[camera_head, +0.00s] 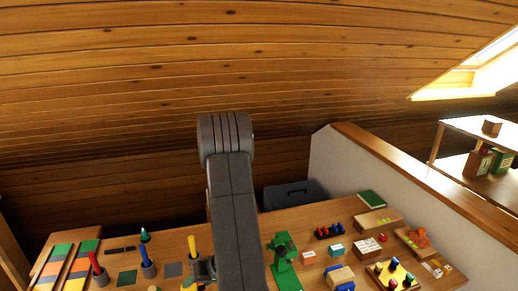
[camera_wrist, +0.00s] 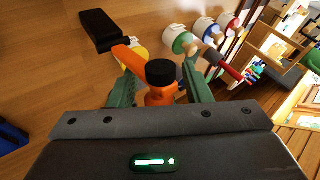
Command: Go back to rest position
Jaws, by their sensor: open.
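My gripper (camera_wrist: 160,88) shows in the wrist view with its two green fingers apart. An orange object with a round black cap (camera_wrist: 160,72) stands in the gap between the fingers. An orange arm of it reaches to the upper left, over a yellow round piece. I cannot tell whether either finger touches it. In the head view my grey arm comes down over the workbench (camera_head: 308,222), and my gripper is mostly hidden at the bottom edge, near a yellow-handled tool (camera_head: 192,247).
In the wrist view, a black block (camera_wrist: 98,28), a green-topped cup (camera_wrist: 181,41) and a red-handled tool (camera_wrist: 228,66) lie beyond the fingers. In the head view, a green machine (camera_head: 284,262) stands right of my arm. A low wall (camera_head: 345,165) bounds the bench at right.

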